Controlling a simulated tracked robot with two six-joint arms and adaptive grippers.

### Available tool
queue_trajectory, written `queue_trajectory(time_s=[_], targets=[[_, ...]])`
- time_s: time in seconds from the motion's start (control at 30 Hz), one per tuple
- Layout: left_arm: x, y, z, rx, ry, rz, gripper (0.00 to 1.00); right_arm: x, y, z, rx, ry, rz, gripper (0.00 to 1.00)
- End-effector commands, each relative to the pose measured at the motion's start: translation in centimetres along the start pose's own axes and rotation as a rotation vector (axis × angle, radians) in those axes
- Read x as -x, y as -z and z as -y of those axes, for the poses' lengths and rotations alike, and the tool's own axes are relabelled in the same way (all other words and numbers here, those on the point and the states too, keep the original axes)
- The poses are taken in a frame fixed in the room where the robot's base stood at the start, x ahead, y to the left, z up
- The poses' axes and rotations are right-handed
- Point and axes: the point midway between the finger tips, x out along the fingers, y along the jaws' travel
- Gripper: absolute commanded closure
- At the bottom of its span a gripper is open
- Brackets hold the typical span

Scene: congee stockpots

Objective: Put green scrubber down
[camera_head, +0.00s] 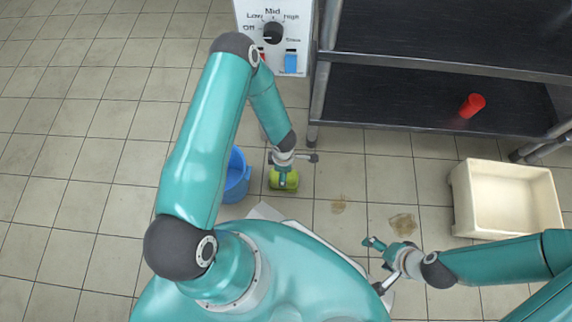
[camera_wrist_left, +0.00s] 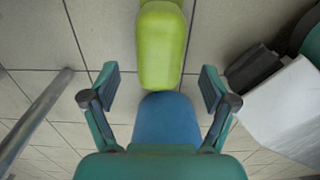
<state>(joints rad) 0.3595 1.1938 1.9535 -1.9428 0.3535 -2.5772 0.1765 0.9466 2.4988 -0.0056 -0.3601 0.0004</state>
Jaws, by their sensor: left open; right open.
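The green scrubber (camera_head: 284,181) appears to be on the tiled floor, to the right of the blue bucket. It also shows in the left wrist view (camera_wrist_left: 162,45) as a long yellow-green block, ahead of and between the spread fingers. My left gripper (camera_head: 284,164) is open above the scrubber and partly covers it in the head view. In the left wrist view the fingers (camera_wrist_left: 161,80) stand apart from its sides. A blue shape (camera_wrist_left: 167,120) adjoins its near end; I cannot tell what it is. My right gripper (camera_head: 380,265) is open and empty over the floor.
The blue bucket (camera_head: 238,177) stands close left of my left gripper. A cream bin (camera_head: 463,207) is at the right. A dark metal shelf (camera_head: 400,95) holds a red cup (camera_head: 471,105). Brown stains (camera_head: 403,223) mark the floor. A control panel (camera_head: 272,50) is at the top.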

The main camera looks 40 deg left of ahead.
Motion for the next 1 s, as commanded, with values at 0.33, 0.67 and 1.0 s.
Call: queue_trajectory(time_s=[0.33,0.67,1.0], targets=[[4.3,0.0,0.0,-0.001,0.001,0.000,0.15,2.1,0.0,0.8,0.000,0.000,0.000,0.19],[4.3,-0.1,0.0,-0.001,0.001,0.000,0.15,2.0,0.0,0.7,0.000,0.000,0.000,0.19],[5.8,-1.3,-0.6,-0.030,-0.026,0.010,0.15,2.1,0.0,0.7,0.000,0.000,0.000,0.19]])
